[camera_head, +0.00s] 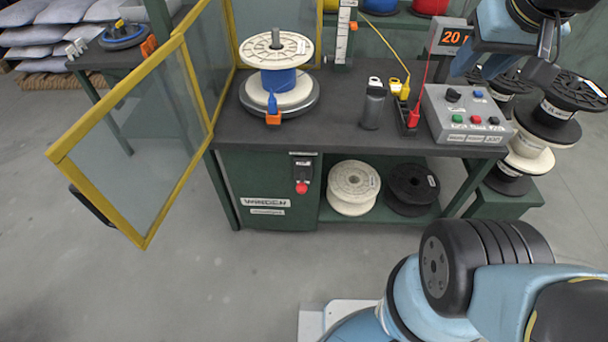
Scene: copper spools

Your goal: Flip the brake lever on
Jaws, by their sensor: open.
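A winder with a white-flanged spool of blue wire (278,80) stands on the dark bench top. A small blue handle (272,103) with an orange block (273,119) sits at the front of the winder's round base; it looks like the brake lever, but I cannot read a label on it. The handle stands roughly upright. My gripper (519,70) is at the upper right, above and behind the control box, open and well apart from the handle. Its fingers are partly hidden by my arm.
A yellow-framed clear guard door (135,135) stands open at the left. A grey control box (465,115), a display reading 20 (451,37) and a dark grey canister (373,106) stand on the bench's right half. Stacked spools (547,125) stand at the right. The floor in front is clear.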

